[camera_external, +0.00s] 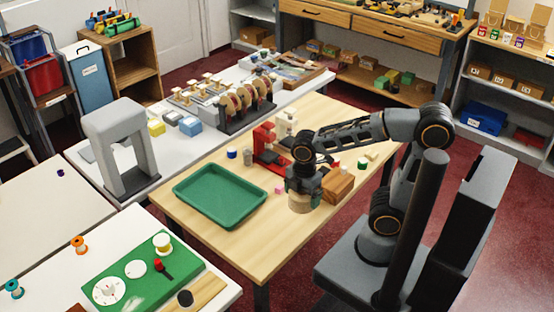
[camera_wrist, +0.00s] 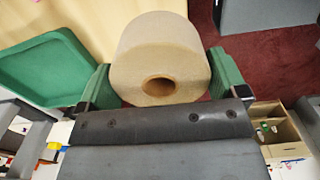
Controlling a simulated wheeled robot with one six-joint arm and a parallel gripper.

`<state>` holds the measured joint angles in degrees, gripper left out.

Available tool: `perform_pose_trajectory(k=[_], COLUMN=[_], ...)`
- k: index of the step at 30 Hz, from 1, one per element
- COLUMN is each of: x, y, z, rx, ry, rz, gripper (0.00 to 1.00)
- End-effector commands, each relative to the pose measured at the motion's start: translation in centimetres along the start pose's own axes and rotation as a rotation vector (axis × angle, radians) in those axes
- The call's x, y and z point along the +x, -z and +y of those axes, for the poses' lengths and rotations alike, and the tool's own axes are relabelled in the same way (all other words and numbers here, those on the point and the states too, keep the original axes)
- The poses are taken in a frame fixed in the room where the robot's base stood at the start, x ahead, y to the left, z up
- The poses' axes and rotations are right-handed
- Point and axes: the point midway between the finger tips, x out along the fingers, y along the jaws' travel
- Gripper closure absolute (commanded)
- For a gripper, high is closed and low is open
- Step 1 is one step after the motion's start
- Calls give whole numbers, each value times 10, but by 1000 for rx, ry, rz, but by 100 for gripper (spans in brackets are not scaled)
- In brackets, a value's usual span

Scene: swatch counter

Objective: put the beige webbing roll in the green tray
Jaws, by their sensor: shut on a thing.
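The beige webbing roll (camera_wrist: 158,45) is a wide tan cylinder with a round core hole, seen large in the wrist view. My gripper (camera_wrist: 160,82) has its two green fingers against either side of it and is shut on it. In the external view the roll (camera_external: 299,204) is under my gripper (camera_external: 303,190), at or just above the wooden table; I cannot tell whether it touches. The green tray (camera_external: 186,197) lies to the left of the roll on the same table and looks empty. The tray's corner also shows at the left of the wrist view (camera_wrist: 45,70).
A brown wooden block (camera_external: 338,187) stands close to the right of my gripper. A red device (camera_external: 266,146), a blue spool (camera_external: 232,153) and several small items stand behind on the table (camera_external: 240,262).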

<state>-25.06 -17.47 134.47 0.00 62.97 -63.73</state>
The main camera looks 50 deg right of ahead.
Motion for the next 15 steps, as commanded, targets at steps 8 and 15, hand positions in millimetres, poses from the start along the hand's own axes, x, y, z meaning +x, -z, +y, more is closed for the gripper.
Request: perform_pose_trajectory(k=[8, 15], x=[-10, -32], y=[7, 14], z=[80, 104], rx=[30, -2], ry=[-1, 0], rz=[0, 0], gripper=[37, 37])
